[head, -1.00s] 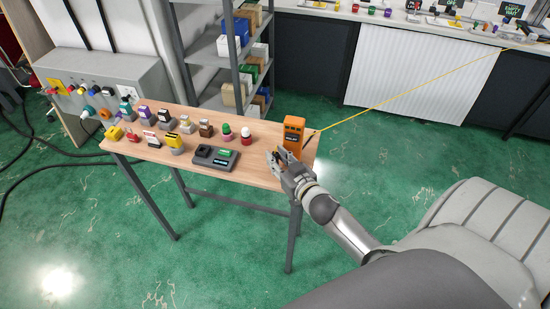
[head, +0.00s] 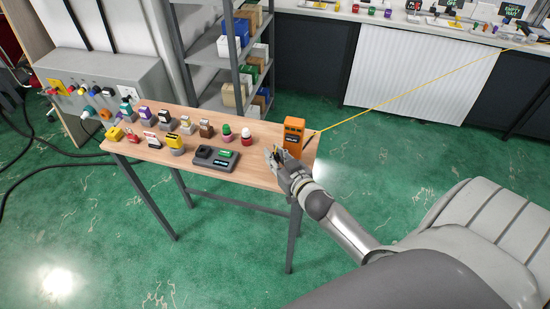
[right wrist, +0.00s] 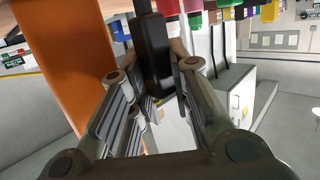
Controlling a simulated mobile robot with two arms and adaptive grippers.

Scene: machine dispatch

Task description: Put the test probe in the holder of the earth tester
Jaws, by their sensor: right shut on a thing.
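The earth tester is an orange box (head: 293,137) standing upright at the right end of the wooden table. My right gripper (head: 274,155) is just in front and left of it, low over the table. In the right wrist view the gripper (right wrist: 160,95) is shut on the black test probe (right wrist: 152,52), which lies between its fingers. The tester's orange side (right wrist: 68,72) fills the left of that view, beside the probe. I cannot make out the holder clearly, nor whether the probe touches the tester. My left gripper is not in view.
A grey and black device (head: 215,157) lies left of my gripper on the table (head: 262,172). Several small coloured items stand along the table's left part. A yellow line (head: 405,92) runs from the tester's right side to the back counter. Shelves (head: 232,75) stand behind.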

